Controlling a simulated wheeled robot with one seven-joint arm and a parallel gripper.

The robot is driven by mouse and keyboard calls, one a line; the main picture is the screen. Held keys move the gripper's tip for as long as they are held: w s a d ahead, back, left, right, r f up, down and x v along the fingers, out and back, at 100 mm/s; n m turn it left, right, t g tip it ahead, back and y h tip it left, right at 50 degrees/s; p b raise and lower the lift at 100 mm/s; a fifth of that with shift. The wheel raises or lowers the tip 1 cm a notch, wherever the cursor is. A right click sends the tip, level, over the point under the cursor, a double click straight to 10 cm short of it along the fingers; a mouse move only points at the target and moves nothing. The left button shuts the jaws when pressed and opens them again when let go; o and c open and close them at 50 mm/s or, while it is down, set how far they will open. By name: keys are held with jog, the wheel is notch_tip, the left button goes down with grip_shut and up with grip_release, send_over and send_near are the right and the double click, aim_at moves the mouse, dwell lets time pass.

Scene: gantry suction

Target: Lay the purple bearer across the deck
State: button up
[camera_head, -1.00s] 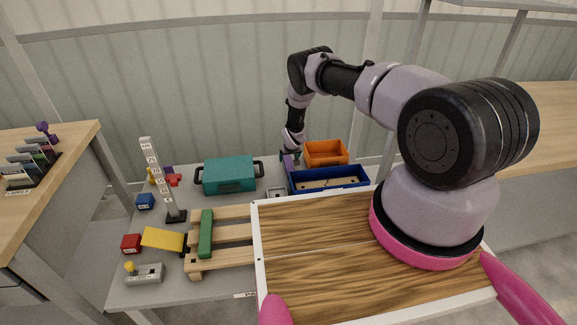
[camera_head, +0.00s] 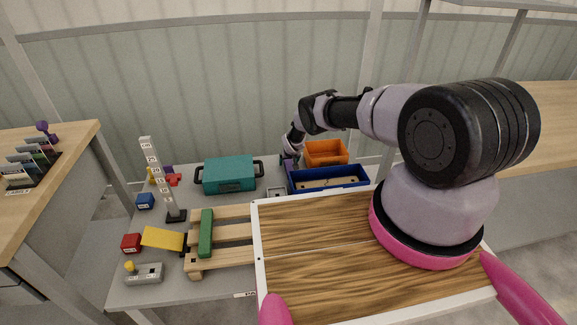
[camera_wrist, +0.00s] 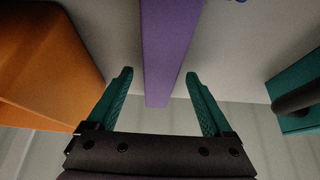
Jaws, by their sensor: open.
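The purple bearer (camera_wrist: 171,45) runs down the middle of the wrist view, its near end between my two teal fingers. My gripper (camera_wrist: 158,76) is open, with a gap on each side of the bearer; I cannot tell if the fingers are level with it. In the head view the bearer (camera_head: 290,172) is a narrow purple strip left of the blue tray, partly hidden by my gripper (camera_head: 288,160). The slatted wooden deck (camera_head: 233,233) is at the front of the grey table, with a green bearer (camera_head: 206,232) lying across its slats.
An orange bin (camera_head: 326,150) and a blue tray (camera_head: 338,180) stand right of my gripper. A teal case (camera_head: 228,174) with black handles is to its left. An upright marked post (camera_head: 160,178) stands behind the deck. A yellow block (camera_head: 162,239) lies left of the deck.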

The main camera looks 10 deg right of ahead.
grip_shut()
jog(key=shift+r, duration=0.15)
